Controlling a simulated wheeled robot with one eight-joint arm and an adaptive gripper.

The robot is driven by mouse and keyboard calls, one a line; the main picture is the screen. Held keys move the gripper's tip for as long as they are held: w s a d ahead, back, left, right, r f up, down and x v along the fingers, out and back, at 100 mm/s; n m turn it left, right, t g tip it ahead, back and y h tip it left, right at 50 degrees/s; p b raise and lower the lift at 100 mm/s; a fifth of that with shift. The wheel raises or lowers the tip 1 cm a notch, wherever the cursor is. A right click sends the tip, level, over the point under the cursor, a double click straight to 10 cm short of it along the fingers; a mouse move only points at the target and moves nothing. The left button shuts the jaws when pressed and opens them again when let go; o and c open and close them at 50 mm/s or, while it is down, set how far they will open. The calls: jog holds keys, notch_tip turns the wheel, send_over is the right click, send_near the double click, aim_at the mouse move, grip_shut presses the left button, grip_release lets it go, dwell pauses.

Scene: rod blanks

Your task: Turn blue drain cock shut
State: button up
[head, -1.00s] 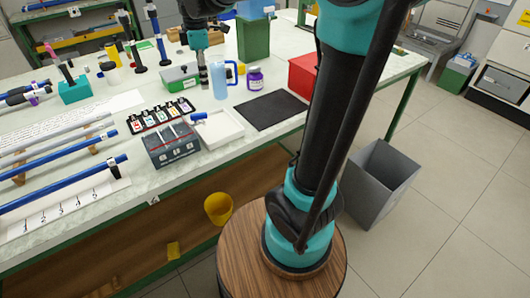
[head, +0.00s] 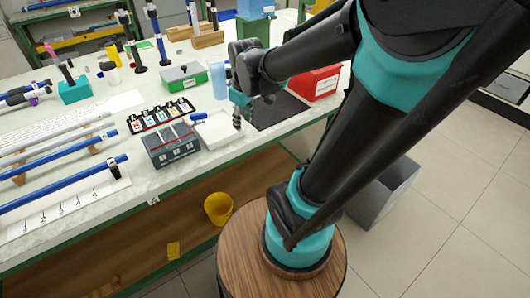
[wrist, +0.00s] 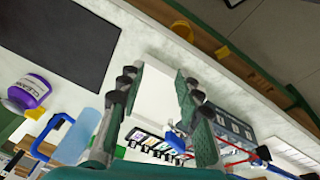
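The blue drain cock (head: 198,116) sits at the left, back corner of the white tray (head: 222,130) on the bench. In the wrist view the blue cock (wrist: 173,138) shows next to the right finger, partly hidden by it, and the white tray (wrist: 165,90) lies between the fingers. My gripper (head: 238,118) is over the right side of the tray, to the right of the cock. In the wrist view my gripper (wrist: 158,82) is open, its fingers wide apart with nothing held. I cannot tell which way the cock is turned.
A grey box (head: 172,145) stands left of the tray, with a black rack of cards (head: 160,115) behind. A blue jug (head: 218,78), red box (head: 315,82) and black mat (head: 278,110) are near. The purple jar (wrist: 30,92) shows in the wrist view.

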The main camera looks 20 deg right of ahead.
jog(key=s+d+f+m+t, duration=0.1)
jog(key=s+d+f+m, duration=0.3)
jog(key=s+f+m, duration=0.3)
jog(key=shift+s+d+f, duration=0.4)
jog(key=shift+s+f, duration=0.25)
jog(key=shift+s, duration=0.15)
notch_tip(320, 180, up, 26)
jog(key=n+g, duration=0.4)
jog(key=n, duration=1.3)
send_over(198, 114)
notch_tip(198, 114, down, 17)
grip_shut()
